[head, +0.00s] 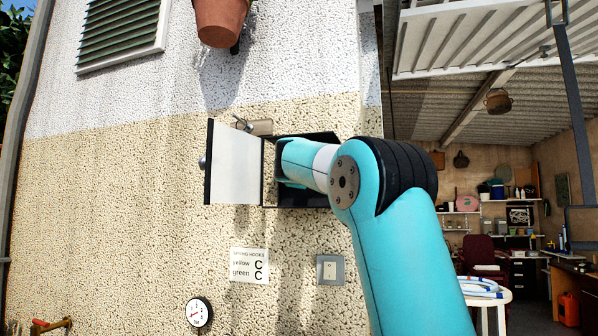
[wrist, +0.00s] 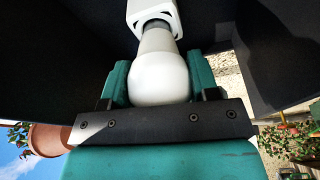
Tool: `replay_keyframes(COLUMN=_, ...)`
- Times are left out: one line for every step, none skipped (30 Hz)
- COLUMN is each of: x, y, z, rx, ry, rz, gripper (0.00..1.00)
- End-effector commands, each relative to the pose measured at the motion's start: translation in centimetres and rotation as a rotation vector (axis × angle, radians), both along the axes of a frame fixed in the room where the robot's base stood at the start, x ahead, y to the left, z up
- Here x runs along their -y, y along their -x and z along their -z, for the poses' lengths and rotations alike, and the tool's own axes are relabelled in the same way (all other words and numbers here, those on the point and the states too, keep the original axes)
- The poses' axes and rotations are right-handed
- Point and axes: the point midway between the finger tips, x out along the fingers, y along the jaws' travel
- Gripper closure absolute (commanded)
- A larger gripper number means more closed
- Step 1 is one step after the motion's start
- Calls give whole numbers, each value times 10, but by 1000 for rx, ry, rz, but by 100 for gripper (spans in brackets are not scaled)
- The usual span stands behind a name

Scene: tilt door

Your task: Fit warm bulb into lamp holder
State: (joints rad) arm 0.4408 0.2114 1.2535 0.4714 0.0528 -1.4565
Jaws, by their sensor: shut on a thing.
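A white bulb (wrist: 160,75) sits between the two teal fingers of my gripper (wrist: 158,84) in the wrist view. The gripper is shut on the bulb's round part. The bulb's narrow end points at a white square lamp holder (wrist: 152,12) with a dark round opening. The bulb's tip is at or just inside that opening; I cannot tell how deep it sits. In the head view my arm reaches into a dark wall box (head: 318,137), and my gripper, the bulb and the holder are hidden inside it.
The box's white door (head: 237,163) stands open to the left. A terracotta pot (head: 220,20) hangs above the box. A switch plate (head: 330,269), a label sheet (head: 249,265) and a round gauge (head: 198,312) are on the wall below. Dark box walls surround the gripper closely.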

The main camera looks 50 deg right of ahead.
Motion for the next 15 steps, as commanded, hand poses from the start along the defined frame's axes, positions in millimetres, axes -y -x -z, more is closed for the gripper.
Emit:
replay_keyframes(x=2, y=0, z=-1, rx=0, ry=0, rz=1, gripper=68)
replay_keyframes(x=2, y=-1, z=0, rx=0, ry=0, rz=1, gripper=68)
replay_keyframes(x=3, y=-1, z=0, rx=0, ry=0, rz=1, gripper=68)
replay_keyframes(x=4, y=-1, z=0, rx=0, ry=0, rz=1, gripper=68)
replay_keyframes(x=5, y=-2, z=0, rx=0, ry=0, rz=1, gripper=68)
replay_keyframes(x=6, y=-2, z=0, rx=0, ry=0, rz=1, gripper=68)
replay_keyframes(x=5, y=-2, z=0, rx=0, ry=0, rz=1, gripper=41)
replay_keyframes(x=5, y=-2, z=0, rx=1, ry=-1, rz=0, gripper=34)
replay_keyframes(x=5, y=-2, z=0, rx=1, ry=-1, rz=0, gripper=25)
replay_keyframes(x=5, y=-2, z=0, rx=1, ry=-1, rz=0, gripper=18)
replay_keyframes(x=5, y=-2, z=0, rx=1, ry=-1, rz=0, gripper=15)
replay_keyframes(x=5, y=-2, z=0, rx=1, ry=-1, rz=0, gripper=15)
replay_keyframes(x=5, y=-2, z=0, rx=1, ry=-1, rz=0, gripper=15)
replay_keyframes(x=5, y=-2, z=0, rx=1, ry=-1, rz=0, gripper=15)
replay_keyframes(x=5, y=-2, z=0, rx=1, ry=-1, rz=0, gripper=15)
